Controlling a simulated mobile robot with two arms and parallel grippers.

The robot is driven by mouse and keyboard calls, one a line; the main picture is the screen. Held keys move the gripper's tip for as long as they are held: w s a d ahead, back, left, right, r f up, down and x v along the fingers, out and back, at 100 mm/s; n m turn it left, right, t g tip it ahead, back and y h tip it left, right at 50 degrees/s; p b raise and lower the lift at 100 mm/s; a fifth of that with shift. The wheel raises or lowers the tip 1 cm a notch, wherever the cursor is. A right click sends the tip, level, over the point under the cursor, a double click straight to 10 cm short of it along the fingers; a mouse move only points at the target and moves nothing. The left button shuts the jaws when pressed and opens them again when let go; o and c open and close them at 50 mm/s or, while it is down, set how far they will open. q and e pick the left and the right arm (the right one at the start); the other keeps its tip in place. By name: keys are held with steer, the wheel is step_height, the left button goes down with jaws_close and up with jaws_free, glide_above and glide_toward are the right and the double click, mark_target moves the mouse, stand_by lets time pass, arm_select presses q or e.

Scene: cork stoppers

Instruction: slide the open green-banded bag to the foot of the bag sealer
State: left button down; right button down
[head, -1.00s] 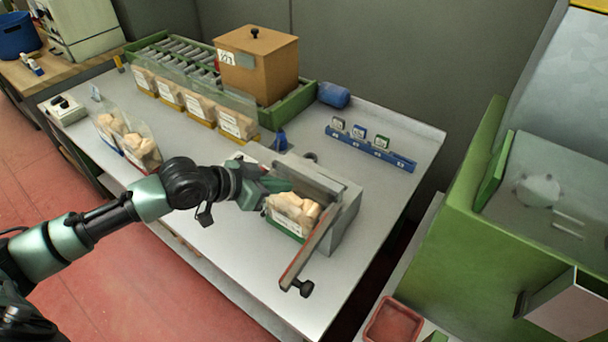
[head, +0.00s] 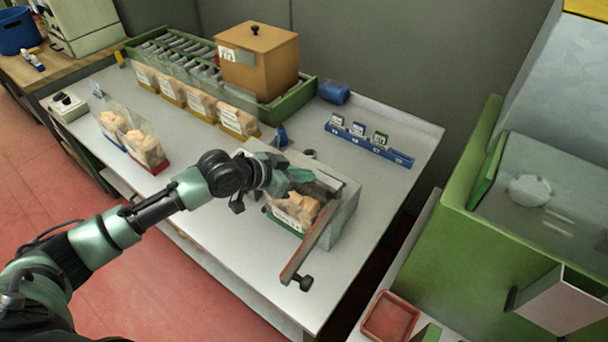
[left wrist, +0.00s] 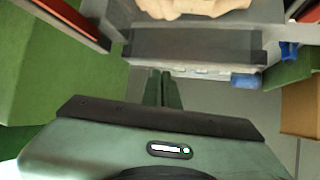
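The green-banded bag (head: 288,222) stands in front of the bag sealer (head: 342,222), with pale cork stoppers showing inside it. The sealer's long red-edged bar (head: 305,250) runs along the bag's right side, and I cannot tell whether they touch. My left gripper (head: 302,177) is at the bag's upper back edge, near the sealer's top. In the left wrist view its fingers (left wrist: 165,82) are together with nothing visible between them. The bag's pale contents (left wrist: 190,8) show at the top edge of that view, beyond the sealer's grey body (left wrist: 195,45). My right gripper is out of view.
Two filled bags (head: 133,137) with blue and red bands stand at the table's left. A blue tag rack (head: 368,145) lies behind the sealer. The table's front is clear.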

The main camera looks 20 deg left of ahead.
arm_select(q)
steer(key=shift+s+a+f, duration=0.3)
steer(key=shift+s+f, duration=0.3)
steer(key=shift+f, duration=0.05)
steer(key=shift+w+a+r+p, duration=0.1)
steer(key=shift+w+r+p, duration=0.1)
steer(key=shift+r+p, duration=0.9)
steer(key=shift+s+a+f, duration=0.15)
steer(key=shift+s+f, duration=0.05)
steer(key=shift+f, duration=0.05)
steer(key=s+a+b, duration=0.3)
steer(key=s+a, duration=0.4)
steer(key=s, duration=0.2)
steer(key=shift+r, duration=0.3)
